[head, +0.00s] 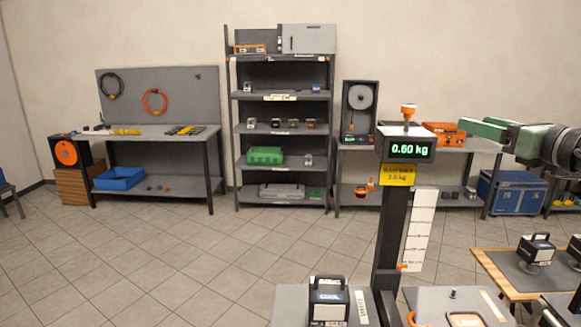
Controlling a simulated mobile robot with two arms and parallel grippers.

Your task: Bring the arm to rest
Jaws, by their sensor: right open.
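My right gripper (492,128) comes in from the right edge, with green fingers pointing left. It is open and I see nothing between its fingers. It is raised, in front of the back bench in the picture and to the right of the scale display. My left gripper is out of view. A black and white device with a top handle (328,303) stands upright on the grey scale platform (290,303) at the bottom, apart from my gripper. The scale display (408,150) reads 0.60 kg.
The scale's dark post (392,225) rises near my right arm. A wooden table (490,270) with similar devices (536,249) is at lower right. A shelf rack (281,150), a workbench (150,133) and a blue case (512,192) stand at the back. The tiled floor at left is clear.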

